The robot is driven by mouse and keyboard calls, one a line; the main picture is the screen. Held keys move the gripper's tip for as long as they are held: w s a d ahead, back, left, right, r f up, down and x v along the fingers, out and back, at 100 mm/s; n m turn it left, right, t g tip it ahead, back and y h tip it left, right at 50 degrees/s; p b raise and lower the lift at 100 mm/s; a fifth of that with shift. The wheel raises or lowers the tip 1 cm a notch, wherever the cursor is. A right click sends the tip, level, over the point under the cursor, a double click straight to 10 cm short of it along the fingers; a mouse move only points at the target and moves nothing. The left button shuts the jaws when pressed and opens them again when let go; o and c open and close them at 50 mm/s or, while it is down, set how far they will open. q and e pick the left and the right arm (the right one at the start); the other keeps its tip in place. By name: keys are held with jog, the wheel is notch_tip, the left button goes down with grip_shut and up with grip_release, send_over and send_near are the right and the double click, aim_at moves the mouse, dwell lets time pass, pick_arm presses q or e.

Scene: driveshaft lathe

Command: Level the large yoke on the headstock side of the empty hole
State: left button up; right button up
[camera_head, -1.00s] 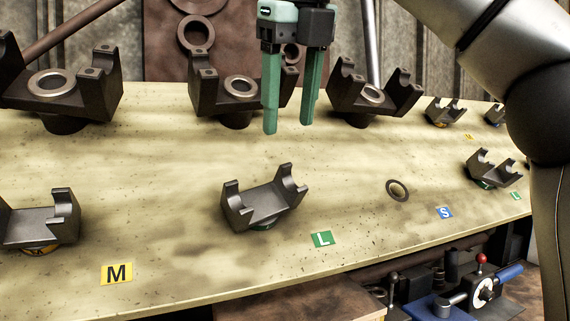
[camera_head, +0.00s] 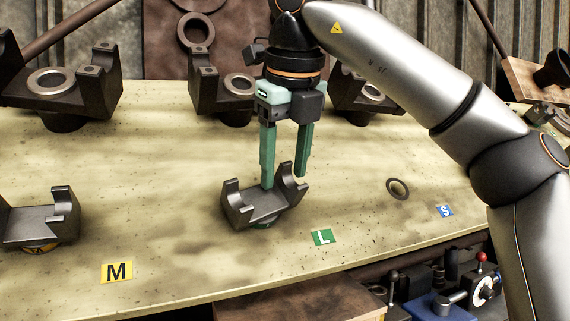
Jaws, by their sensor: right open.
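A dark grey yoke (camera_head: 262,207) sits in the front row on the board, by the green L label (camera_head: 322,237), with a bit of green under it. It is tilted, its right prong higher than its left. The empty hole (camera_head: 398,188) with a metal rim is to its right. My right gripper (camera_head: 284,180) is open and points down at this yoke. Its left finger tip is over the yoke's middle and its right finger tip by the right prong; I cannot tell whether they touch it. My left gripper is not in view.
Another yoke (camera_head: 38,222) sits at the left by the yellow M label (camera_head: 117,272). A blue S label (camera_head: 445,211) lies right of the hole. Larger dark yokes with rings (camera_head: 62,88) stand along the back. The board between the rows is mostly clear.

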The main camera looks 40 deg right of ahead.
jog(key=shift+c, duration=0.4)
grip_shut()
dwell(0.8)
jog(key=c, duration=0.5)
grip_release()
grip_shut()
jog(key=shift+r, duration=0.15)
